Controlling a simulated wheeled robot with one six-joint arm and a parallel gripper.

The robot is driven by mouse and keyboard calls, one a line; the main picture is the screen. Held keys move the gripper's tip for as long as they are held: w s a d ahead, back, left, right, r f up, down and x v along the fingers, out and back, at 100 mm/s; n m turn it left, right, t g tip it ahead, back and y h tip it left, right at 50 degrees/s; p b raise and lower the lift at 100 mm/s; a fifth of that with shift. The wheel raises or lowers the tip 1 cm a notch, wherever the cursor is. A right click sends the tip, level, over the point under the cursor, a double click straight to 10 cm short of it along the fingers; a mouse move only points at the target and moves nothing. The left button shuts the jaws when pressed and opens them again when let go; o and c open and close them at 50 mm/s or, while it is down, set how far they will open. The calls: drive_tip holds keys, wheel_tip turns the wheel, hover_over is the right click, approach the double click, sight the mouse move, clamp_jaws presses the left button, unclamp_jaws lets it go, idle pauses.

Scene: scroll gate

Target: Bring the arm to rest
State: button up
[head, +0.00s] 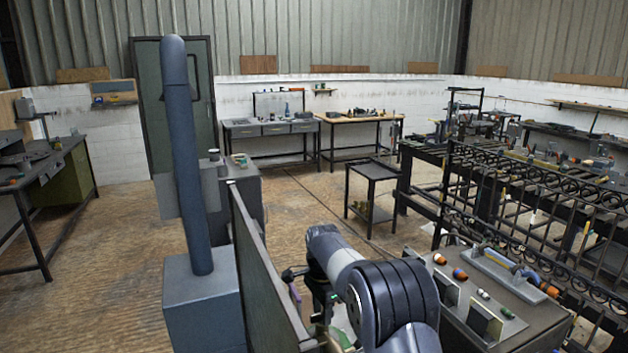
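My arm, grey with a dark ribbed joint, reaches in from the bottom edge and bends downward near the middle of the head view. My gripper is not clearly visible; the end of the arm is hidden behind its own links and among dark parts beside a dark upright panel (262,270). I cannot make out any fingers or a held object. A black iron gate with scrollwork (535,182) stands on the right.
A bench (535,312) with orange-handled tools and a grey tray (497,268) is close on the right of my arm. A blue-grey post (185,170) on a box base stands left of the panel. A small black cart (374,172) stands behind. Open floor (110,270) lies left.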

drive_tip(key=n, duration=0.5)
drive_tip(key=shift+n, duration=2)
drive_tip(key=shift+r, duration=0.1)
